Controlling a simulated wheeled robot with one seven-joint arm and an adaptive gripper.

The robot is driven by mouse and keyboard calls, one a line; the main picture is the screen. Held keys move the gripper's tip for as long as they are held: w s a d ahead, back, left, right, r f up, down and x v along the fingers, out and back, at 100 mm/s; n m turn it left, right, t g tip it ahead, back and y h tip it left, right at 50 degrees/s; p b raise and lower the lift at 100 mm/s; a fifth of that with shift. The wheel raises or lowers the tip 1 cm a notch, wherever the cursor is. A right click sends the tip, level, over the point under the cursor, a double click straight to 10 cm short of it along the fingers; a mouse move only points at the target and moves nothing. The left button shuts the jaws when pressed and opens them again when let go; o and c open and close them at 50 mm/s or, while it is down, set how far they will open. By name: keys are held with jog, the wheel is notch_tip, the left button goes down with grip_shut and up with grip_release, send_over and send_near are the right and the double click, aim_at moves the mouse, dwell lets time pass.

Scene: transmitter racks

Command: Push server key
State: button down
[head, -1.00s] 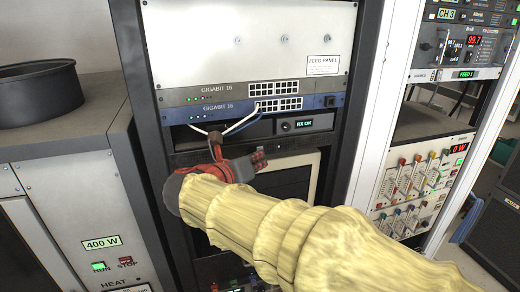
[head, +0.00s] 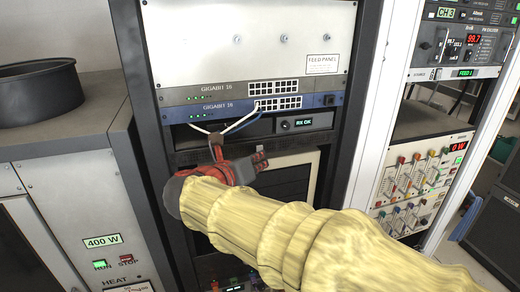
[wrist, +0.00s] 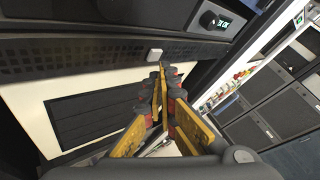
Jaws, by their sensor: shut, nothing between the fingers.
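My gripper (head: 262,161) is in front of the rack, below the RX OK unit. In the wrist view its fingers (wrist: 160,82) are shut and empty, with the tips just below and right of the key in the picture. I cannot tell whether they touch anything. Below the panel is a beige-framed unit with a dark grille (wrist: 95,115).
Above my gripper are the RX OK unit (head: 303,123) and a blue Gigabit switch (head: 225,108) with hanging cables (head: 240,122). A grey 400 W cabinet (head: 70,180) stands at the left. A rack with coloured knobs (head: 425,172) stands at the right.

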jog(key=s, duration=0.2)
jog(key=s+d, duration=0.1)
jog(key=s, duration=0.2)
jog(key=shift+s+d, duration=0.35)
dwell(0.4)
